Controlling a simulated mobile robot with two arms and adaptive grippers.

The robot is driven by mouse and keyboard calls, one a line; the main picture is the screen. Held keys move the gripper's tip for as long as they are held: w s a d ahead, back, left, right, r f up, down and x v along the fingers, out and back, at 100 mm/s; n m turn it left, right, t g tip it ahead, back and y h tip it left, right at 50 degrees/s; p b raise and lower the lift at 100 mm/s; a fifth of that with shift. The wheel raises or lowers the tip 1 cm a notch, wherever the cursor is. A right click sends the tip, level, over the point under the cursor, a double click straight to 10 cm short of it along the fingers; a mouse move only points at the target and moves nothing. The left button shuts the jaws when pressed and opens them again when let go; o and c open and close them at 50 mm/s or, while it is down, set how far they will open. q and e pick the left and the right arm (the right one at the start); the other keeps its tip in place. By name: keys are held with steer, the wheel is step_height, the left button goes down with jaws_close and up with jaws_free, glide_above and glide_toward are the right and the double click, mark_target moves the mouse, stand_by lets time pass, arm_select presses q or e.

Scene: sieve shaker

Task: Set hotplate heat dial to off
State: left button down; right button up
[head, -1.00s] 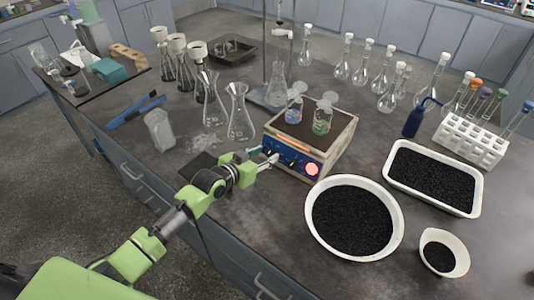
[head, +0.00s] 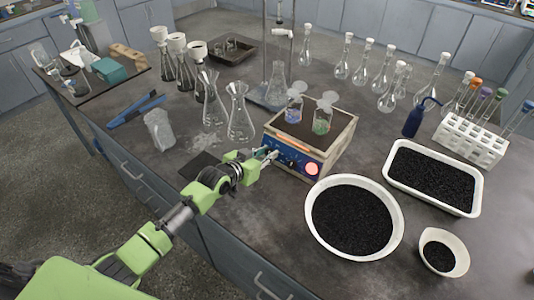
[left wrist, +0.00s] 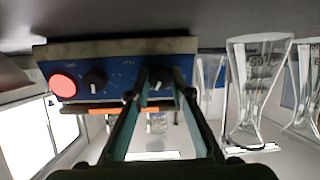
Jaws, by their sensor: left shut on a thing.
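The hotplate (head: 318,143) is a beige box with a blue front panel and stands on the bench. The panel carries a lit red button (head: 312,169) and two dark dials; the free dial (left wrist: 95,81) is beside the button. My left gripper (head: 270,154) is at the panel's left end. In the left wrist view, where the hotplate appears upside down, its fingers close around the other dial (left wrist: 160,77), farther from the button. That dial's white pointer mark shows between the fingertips. The panel lettering is too small to read. My right gripper is out of view.
Two small flasks with liquid, one of them green (head: 321,124), stand on the hotplate. Conical flasks (head: 239,115) stand to its left. A round white bowl of black grains (head: 312,239) is close in front, and a white tray (head: 388,178) is to the right.

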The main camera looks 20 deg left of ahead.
arm_select(q)
steer(key=n+p, duration=0.1)
steer(key=n, duration=0.3)
steer(key=shift+r+n+p, duration=0.1)
steer(key=shift+n+p, duration=0.2)
steer(key=shift+p, duration=0.1)
steer(key=n+p, duration=0.1)
steer(key=n, duration=0.4)
steer(key=shift+g, duration=0.3)
steer(key=n+p, duration=0.2)
steer(key=n, duration=0.3)
steer(key=shift+a+n, duration=0.1)
steer(key=shift+n, duration=0.2)
steer(key=n+p, duration=0.1)
steer(key=n, duration=0.2)
steer(key=shift+n+h, duration=0.3)
steer(key=shift+n, duration=0.1)
steer(key=shift+f+n, duration=0.2)
steer(key=shift+n, duration=0.1)
steer(key=c, duration=1.8)
jaws_free()
